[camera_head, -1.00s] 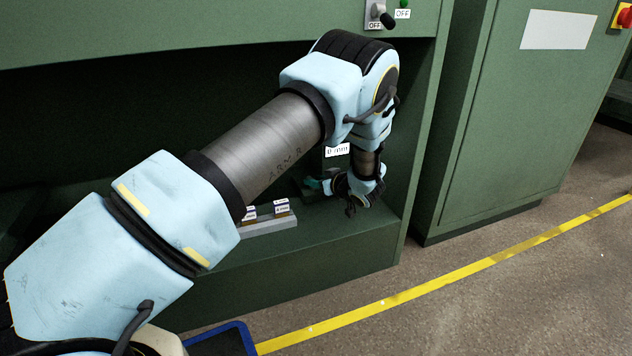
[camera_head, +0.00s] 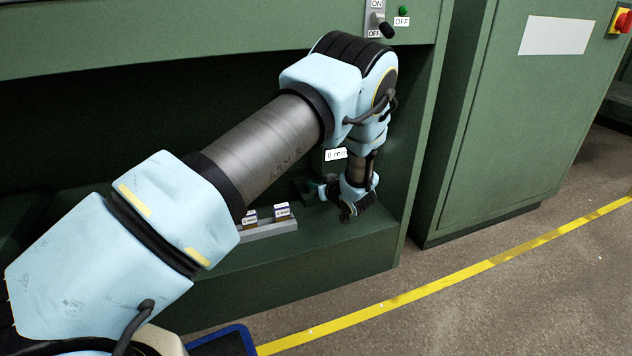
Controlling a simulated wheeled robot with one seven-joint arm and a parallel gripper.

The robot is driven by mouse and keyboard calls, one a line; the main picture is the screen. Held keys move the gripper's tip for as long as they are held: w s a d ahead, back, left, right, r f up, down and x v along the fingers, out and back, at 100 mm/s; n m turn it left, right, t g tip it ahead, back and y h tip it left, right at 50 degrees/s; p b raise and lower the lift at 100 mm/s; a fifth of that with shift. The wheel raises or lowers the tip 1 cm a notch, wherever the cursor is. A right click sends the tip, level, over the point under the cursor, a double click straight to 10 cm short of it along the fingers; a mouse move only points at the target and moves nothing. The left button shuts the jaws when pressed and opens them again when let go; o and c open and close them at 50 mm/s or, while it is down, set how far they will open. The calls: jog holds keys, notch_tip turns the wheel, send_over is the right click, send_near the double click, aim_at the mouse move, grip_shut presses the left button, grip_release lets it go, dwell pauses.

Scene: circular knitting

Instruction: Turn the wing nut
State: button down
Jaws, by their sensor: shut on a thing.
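My gripper (camera_head: 347,212) is low inside the green machine's recess, at the end of my bent arm. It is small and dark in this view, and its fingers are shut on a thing. That thing is most likely the wing nut, but the gripper hides it and I cannot make out its shape or angle. A small teal part (camera_head: 314,187) shows just left of the gripper. A white label reading "0 mm" (camera_head: 336,154) is just above it.
A grey block with small labelled pieces (camera_head: 268,230) stands on the green ledge (camera_head: 290,262), left of the gripper. An ON/OFF switch (camera_head: 378,18) and green lamp (camera_head: 402,10) are above. A green cabinet (camera_head: 530,110) stands to the right. Yellow tape (camera_head: 450,274) crosses the floor.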

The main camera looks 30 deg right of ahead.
jog(key=shift+a+r+m+h+p, duration=0.1)
jog(key=shift+m+h+p, duration=0.3)
jog(key=shift+m+h, duration=0.45)
jog(key=c, duration=0.8)
grip_release()
jog(key=shift+c, duration=0.2)
jog(key=p+v, duration=0.4)
jog(key=v, duration=0.6)
jog(key=shift+s+r, duration=0.15)
jog(key=shift+s, duration=0.2)
